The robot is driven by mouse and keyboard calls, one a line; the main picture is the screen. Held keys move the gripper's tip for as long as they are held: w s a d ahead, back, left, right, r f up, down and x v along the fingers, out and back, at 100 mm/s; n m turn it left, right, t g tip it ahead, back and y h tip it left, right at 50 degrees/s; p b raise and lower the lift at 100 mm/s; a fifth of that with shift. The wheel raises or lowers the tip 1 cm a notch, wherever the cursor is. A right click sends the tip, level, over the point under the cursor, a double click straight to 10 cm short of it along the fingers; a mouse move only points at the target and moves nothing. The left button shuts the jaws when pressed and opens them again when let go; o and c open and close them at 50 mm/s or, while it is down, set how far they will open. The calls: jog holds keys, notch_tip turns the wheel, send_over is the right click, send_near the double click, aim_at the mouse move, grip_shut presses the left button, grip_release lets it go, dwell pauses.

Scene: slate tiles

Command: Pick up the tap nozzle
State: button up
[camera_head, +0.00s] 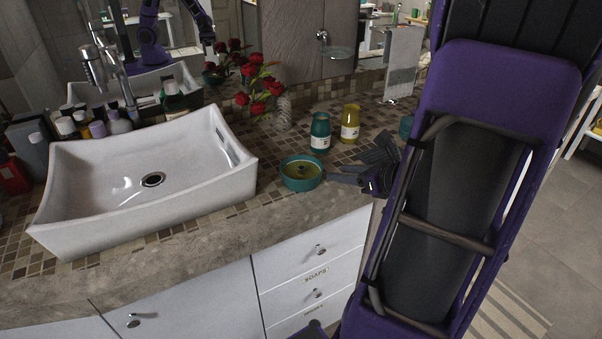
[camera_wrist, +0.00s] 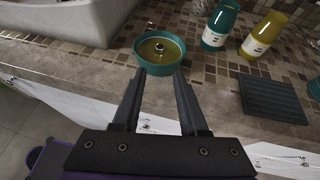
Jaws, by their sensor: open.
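A round teal dish (camera_head: 301,179) with a yellow inside stands on the tiled counter to the right of the sink; it also shows in the wrist view (camera_wrist: 161,63). A small grey metallic piece (camera_wrist: 159,47) sits in its middle, possibly the tap nozzle; it is too small to be certain. A chrome tap (camera_head: 93,68) stands at the back left of the sink. My gripper (camera_wrist: 160,76) is open and empty, with its fingertips just short of the dish's near side. In the head view my gripper (camera_head: 346,177) is right of the dish, partly hidden by my arm.
A teal bottle (camera_head: 320,134) and a yellow bottle (camera_head: 350,125) stand behind the dish. A dark ribbed slab (camera_wrist: 272,99) lies to its right. The white sink (camera_head: 150,203) is left, red flowers (camera_head: 262,93) behind. The counter's front edge is near my gripper.

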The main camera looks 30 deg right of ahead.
aim_at(303, 169)
jog(key=b+x, duration=0.2)
jog(key=x, duration=1.4)
jog(key=shift+w, duration=0.1)
grip_shut()
